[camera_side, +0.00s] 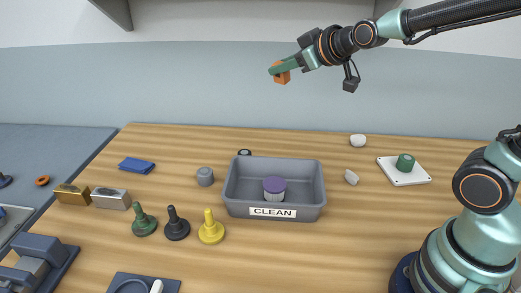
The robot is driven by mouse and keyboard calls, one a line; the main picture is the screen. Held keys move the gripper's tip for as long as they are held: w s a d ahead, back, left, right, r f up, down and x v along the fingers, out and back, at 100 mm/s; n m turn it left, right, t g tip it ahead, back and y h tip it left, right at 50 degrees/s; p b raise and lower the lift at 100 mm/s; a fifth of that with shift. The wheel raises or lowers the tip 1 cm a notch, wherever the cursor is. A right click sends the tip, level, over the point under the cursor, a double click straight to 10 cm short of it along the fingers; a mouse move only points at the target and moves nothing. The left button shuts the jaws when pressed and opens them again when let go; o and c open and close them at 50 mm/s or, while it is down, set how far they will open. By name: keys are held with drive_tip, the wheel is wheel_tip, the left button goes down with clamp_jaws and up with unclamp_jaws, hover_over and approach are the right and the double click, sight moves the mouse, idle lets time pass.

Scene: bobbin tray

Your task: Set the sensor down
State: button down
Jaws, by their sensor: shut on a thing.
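My gripper (279,69) is raised high above the back of the table, in front of the grey-blue wall. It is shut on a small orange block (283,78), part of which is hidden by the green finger. The block hangs clear of everything below it. No other thing in view can be plainly told as the sensor, and I cannot tell for sure that the orange block is it.
A grey bin (312,200) marked CLEAN holds a purple-lidded jar (274,187). A white plate (410,179) bears a green cylinder (405,162). Green, black and yellow knobbed pieces (211,229) stand front left, near a blue cloth (136,165).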

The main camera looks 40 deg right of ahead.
idle(0.4)
drive_tip(key=w+a+f+n+g+y, duration=0.1)
drive_tip(key=w+a+f+n+y, duration=0.1)
drive_tip(key=a, duration=0.9)
drive_tip(key=w+a+f+n+y, duration=0.2)
drive_tip(key=w+a+n+y, duration=0.1)
drive_tip(key=a, duration=0.7)
drive_tip(key=s+a+f+n+g+y, duration=0.1)
drive_tip(key=s+a+f, duration=0.1)
drive_tip(key=a, duration=0.7)
drive_tip(key=s+a+f+n+g+y, duration=0.1)
drive_tip(key=s+a+f+n+y, duration=0.1)
drive_tip(key=a, duration=0.7)
drive_tip(key=shift+f, duration=0.9)
wheel_tip(320, 180, down, 20)
drive_tip(key=shift+r, duration=0.2)
drive_tip(key=shift+f, duration=0.1)
